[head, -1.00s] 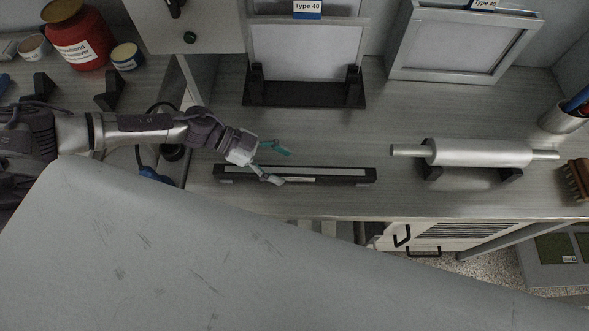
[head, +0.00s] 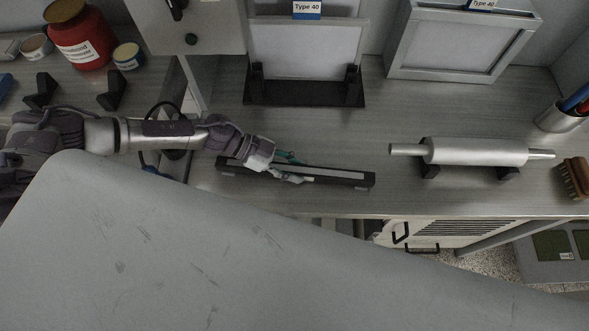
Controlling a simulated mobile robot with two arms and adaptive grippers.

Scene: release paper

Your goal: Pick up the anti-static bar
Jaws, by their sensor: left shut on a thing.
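The anti-static bar (head: 340,177) is a long dark bar with a pale strip along it. It lies slightly slanted near the front edge of the grey table, its right end nearer the edge. My left gripper (head: 289,169) reaches in from the left and is shut on the bar, left of its middle. The fingers hide a part of the bar there. I cannot tell whether the bar is lifted off the table. My right gripper does not show.
A frame (head: 306,50) labelled Type 40 stands in a black holder behind the bar. A brush (head: 574,178) lies at the far right. A large grey surface (head: 200,250) fills the foreground.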

